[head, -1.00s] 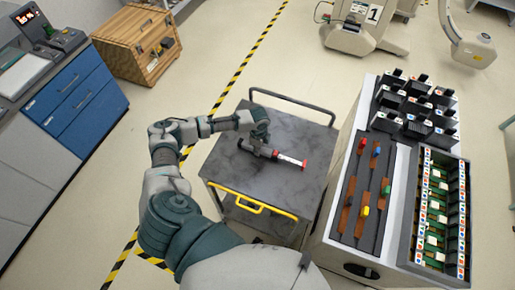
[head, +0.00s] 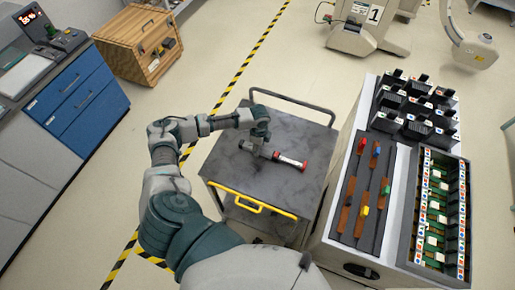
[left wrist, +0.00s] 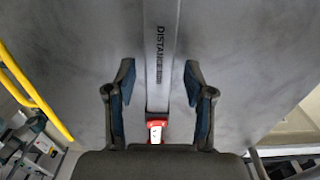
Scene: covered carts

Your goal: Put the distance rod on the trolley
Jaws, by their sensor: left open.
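The distance rod (head: 290,161) lies on the dark top of the trolley (head: 225,168), with its red end toward the right in the head view. My left gripper (head: 260,141) is over the rod's left part and hides some of it. In the left wrist view the grey rod (left wrist: 160,40), lettered "DISTANCE", runs between the two spread fingers of the left gripper (left wrist: 160,82). There is a gap on each side. A red part of the rod shows near the palm. My right gripper is not in view.
The trolley has a yellow handle (head: 252,202) at the front and a grey rail (head: 293,103) at the back. A cart with bins and coloured-handled tools (head: 365,205) stands close on the right. A wooden crate (head: 138,45) and blue drawers (head: 75,97) are at left.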

